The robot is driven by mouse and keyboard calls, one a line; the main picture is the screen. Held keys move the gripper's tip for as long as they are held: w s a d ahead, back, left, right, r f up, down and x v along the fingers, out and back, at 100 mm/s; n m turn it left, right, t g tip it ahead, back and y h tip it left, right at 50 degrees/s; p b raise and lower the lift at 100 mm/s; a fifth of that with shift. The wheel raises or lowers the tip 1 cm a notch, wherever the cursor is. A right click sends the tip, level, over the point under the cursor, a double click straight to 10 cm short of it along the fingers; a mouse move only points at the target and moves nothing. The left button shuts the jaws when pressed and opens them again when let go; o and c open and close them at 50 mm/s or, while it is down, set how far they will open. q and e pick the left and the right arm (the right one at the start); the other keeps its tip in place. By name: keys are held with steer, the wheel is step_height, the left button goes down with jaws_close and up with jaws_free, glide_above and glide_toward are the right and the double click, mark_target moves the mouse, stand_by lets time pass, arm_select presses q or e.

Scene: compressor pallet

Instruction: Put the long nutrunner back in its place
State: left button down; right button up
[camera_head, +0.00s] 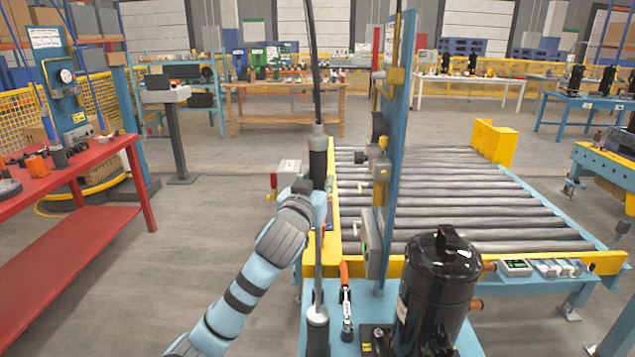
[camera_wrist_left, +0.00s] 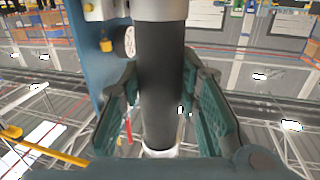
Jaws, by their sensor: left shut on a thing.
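The long nutrunner (camera_head: 318,160) hangs upright from a dark cable, left of the blue post. It has a grey top, a black grip and a thin shaft running down to a dark cylindrical part (camera_head: 318,335) with a pale top at the lower edge; I cannot tell if this belongs to the tool or holds it. My left gripper (camera_head: 314,192) is shut around the black grip. In the left wrist view its green pads (camera_wrist_left: 162,108) lie on both sides of the black grip (camera_wrist_left: 160,60). My right gripper is out of view.
A blue post (camera_head: 400,120) with fittings stands just right of the tool. A black compressor (camera_head: 437,290) stands at the lower right. A smaller orange-topped tool (camera_head: 346,305) is beside the shaft. A roller conveyor (camera_head: 450,190) lies behind. A red table (camera_head: 70,250) is at the left.

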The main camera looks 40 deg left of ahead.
arm_select(q)
steer(key=shift+f+b, duration=0.3)
steer(key=shift+f, duration=0.05)
steer(key=c, duration=1.4)
jaws_free()
steer(key=shift+o, duration=1.4)
steer(key=shift+s+d+r, duration=0.1)
steer(key=shift+f, duration=0.2)
steer(key=v, duration=0.7)
steer(key=shift+s, duration=0.25)
steer(key=shift+d, duration=0.1)
steer(key=shift+r, duration=0.1)
